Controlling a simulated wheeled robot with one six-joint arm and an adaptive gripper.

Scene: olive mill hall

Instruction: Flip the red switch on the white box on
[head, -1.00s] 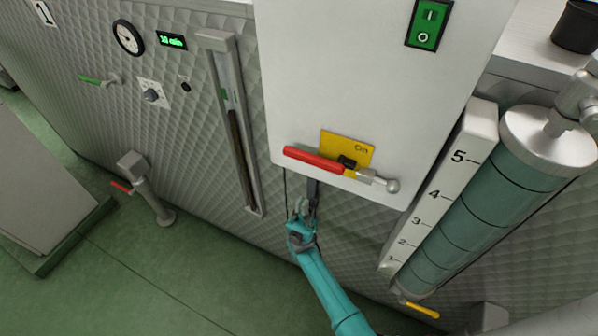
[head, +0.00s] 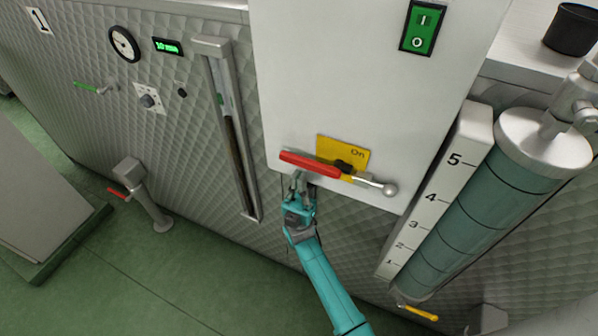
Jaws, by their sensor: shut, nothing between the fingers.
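The white box (head: 355,85) is on the quilted metal wall in the upper middle of the head view. Near its bottom edge is the red switch (head: 310,164), a long lever with a red grip at the left and a metal ball end at the right. It lies nearly level, tilting slightly down to the right, across a yellow plate (head: 343,151) marked "On". My gripper (head: 301,180) is just below the red grip, its fingers pointing up at it. The fingertips overlap the grip's lower edge in the picture; I cannot tell whether they touch. The gripper is shut and empty.
A green 1/0 rocker switch (head: 419,28) is higher on the box. A teal cylinder (head: 480,190) with a numbered scale (head: 437,197) stands at the right. A vertical gauge (head: 229,130) is on the wall to the left. Green floor (head: 150,275) is clear at lower left.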

